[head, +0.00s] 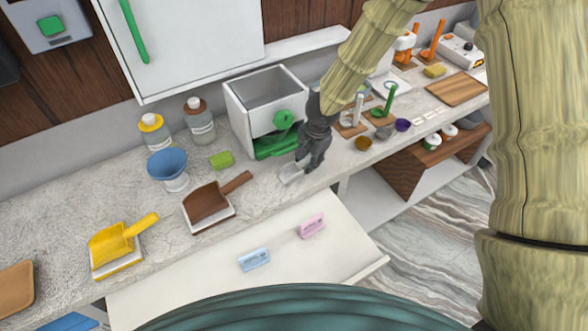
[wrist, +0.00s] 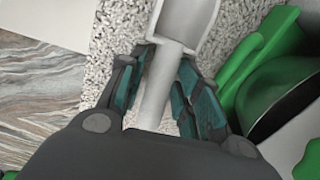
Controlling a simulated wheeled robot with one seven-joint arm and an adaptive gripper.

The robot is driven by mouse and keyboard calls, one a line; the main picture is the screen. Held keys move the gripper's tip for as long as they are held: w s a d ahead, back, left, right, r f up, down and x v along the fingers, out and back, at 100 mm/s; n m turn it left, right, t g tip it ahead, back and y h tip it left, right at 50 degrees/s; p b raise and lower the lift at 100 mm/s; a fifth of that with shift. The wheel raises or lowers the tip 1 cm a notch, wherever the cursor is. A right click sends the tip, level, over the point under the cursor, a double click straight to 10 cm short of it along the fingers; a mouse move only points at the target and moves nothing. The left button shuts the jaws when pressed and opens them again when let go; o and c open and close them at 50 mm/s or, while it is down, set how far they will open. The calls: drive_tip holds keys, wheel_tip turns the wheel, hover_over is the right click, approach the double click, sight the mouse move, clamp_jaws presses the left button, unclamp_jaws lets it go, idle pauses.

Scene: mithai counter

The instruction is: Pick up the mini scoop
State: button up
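The mini scoop (wrist: 160,90) is white, with a straight handle and a shallow pan (wrist: 188,18). In the wrist view its handle lies between the two fingers of my gripper (wrist: 166,62), which press in close on both sides. In the head view the scoop's pan (head: 291,174) shows just below my gripper (head: 308,163), at the counter's front edge. Its handle is mostly hidden there by the dark fingers. The pan looks to be at or just above the counter; I cannot tell whether it touches.
A brown scoop (head: 207,203) and a yellow scoop (head: 112,241) rest to the left. An open drawer (head: 205,283) with blue and pink tags juts out below the counter.

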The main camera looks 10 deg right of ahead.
drive_tip(key=shift+f, duration=0.3)
drive_tip(key=shift+c, duration=0.3)
clamp_jaws()
drive_tip(key=shift+r, duration=0.15)
drive_tip(key=shift+w+r+b, duration=0.1)
drive_tip(key=shift+r+b, duration=0.45)
drive_tip(key=shift+r, duration=1.05)
drive_tip(key=s+a+b, duration=0.3)
drive_tip(key=s, duration=0.4)
drive_tip(key=s+a+r+b, duration=0.1)
drive_tip(key=s+a+b, duration=0.2)
drive_tip(key=s, duration=0.4)
drive_tip(key=shift+s+a+r, duration=0.2)
drive_tip(key=shift+a+r, duration=0.1)
drive_tip(key=shift+a, duration=0.4)
